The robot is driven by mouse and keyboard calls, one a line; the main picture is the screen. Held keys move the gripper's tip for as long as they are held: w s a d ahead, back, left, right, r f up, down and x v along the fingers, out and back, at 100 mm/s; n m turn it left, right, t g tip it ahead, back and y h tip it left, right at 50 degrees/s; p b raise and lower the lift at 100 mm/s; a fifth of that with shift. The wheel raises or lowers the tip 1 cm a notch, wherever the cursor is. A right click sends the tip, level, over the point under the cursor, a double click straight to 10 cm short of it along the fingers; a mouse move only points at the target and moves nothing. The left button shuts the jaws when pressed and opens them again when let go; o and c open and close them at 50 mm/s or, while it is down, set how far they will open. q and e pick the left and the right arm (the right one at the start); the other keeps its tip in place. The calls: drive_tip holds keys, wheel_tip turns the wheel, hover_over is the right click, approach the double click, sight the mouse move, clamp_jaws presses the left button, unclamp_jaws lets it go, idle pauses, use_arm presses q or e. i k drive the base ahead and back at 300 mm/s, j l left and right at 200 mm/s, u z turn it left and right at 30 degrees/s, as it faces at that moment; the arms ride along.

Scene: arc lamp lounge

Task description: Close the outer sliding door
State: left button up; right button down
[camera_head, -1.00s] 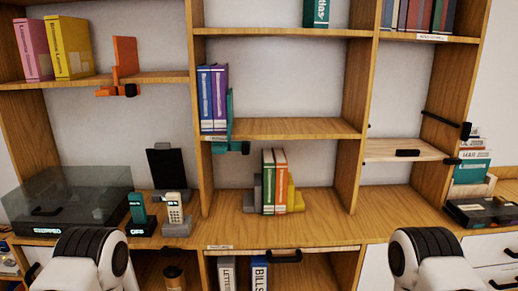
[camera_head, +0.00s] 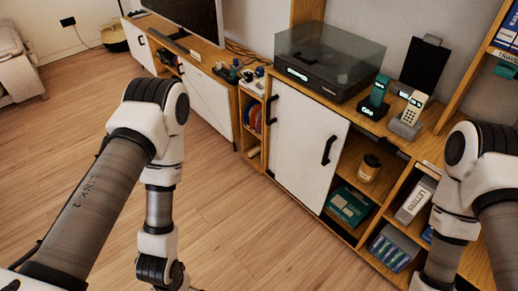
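A white door panel (camera_head: 308,145) covers the left part of the wooden shelf unit's lower front. A black handle (camera_head: 328,150) is near its right edge, and another black handle (camera_head: 272,110) is near its left edge. I cannot tell whether these belong to one panel or two overlapping ones. The compartments right of the panel are open. My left arm comes in from the left and bends down in front of the floor, left of the door. My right arm bends down at the right edge, in front of the shelf. Both grippers are below the picture.
A turntable (camera_head: 330,65) and phones stand on top. A low TV cabinet (camera_head: 207,98) with white doors stands at left. The wooden floor (camera_head: 235,235) before the units is clear.

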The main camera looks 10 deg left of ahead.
sight(312, 138)
drive_tip(key=i+j, duration=0.4)
drive_tip(key=j, duration=0.15)
drive_tip(key=i+j, duration=0.45)
drive_tip(key=j+z, duration=0.05)
drive_tip(key=j, duration=0.05)
